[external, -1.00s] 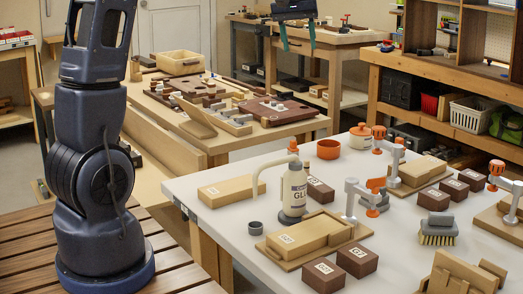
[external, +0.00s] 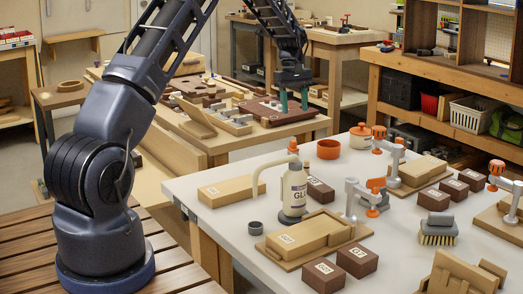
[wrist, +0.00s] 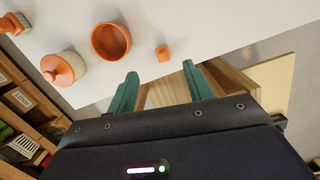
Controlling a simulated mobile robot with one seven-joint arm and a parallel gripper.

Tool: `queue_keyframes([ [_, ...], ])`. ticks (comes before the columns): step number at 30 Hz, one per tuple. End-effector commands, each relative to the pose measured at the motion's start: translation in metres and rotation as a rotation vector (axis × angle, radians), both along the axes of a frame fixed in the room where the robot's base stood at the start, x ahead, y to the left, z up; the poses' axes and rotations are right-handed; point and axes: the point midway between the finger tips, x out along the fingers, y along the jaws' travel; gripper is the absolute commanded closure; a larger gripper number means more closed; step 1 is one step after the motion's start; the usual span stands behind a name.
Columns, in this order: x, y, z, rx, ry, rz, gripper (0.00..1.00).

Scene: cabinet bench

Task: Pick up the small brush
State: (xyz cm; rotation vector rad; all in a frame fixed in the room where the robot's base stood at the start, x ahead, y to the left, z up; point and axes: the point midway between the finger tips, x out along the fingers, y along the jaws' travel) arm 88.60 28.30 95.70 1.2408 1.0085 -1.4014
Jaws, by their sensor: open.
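The small brush (external: 438,230) stands on the white table at the right in the external view, its pale bristles down and its grey handle on top. My gripper (external: 294,102) is in the air beyond the table's far edge, far to the left of and behind the brush. Its two teal fingers point down, apart, with nothing between them. In the wrist view my open gripper (wrist: 161,78) is by the white table's edge; the brush does not show there.
An orange bowl (external: 328,149), a lidded pot (external: 360,137) and a glue bottle (external: 293,190) stand on the white table (external: 215,225). A clamp (external: 363,197) and dark blocks (external: 357,260) lie between bottle and brush. A small orange piece (wrist: 162,53) is near the edge.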

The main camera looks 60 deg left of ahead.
Motion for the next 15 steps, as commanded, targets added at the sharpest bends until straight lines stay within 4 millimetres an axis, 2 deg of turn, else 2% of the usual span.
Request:
queue_keyframes([
  [1, 0.002, 0.006, -0.012, -0.004, 0.008, 0.017, 0.48],
  [6, 0.005, 0.019, -0.031, -0.01, 0.019, 0.051, 0.48],
  [11, 0.006, 0.019, -0.041, -0.011, 0.022, 0.058, 0.48],
  [15, 0.005, 0.017, -0.058, -0.012, 0.024, 0.056, 0.48],
])
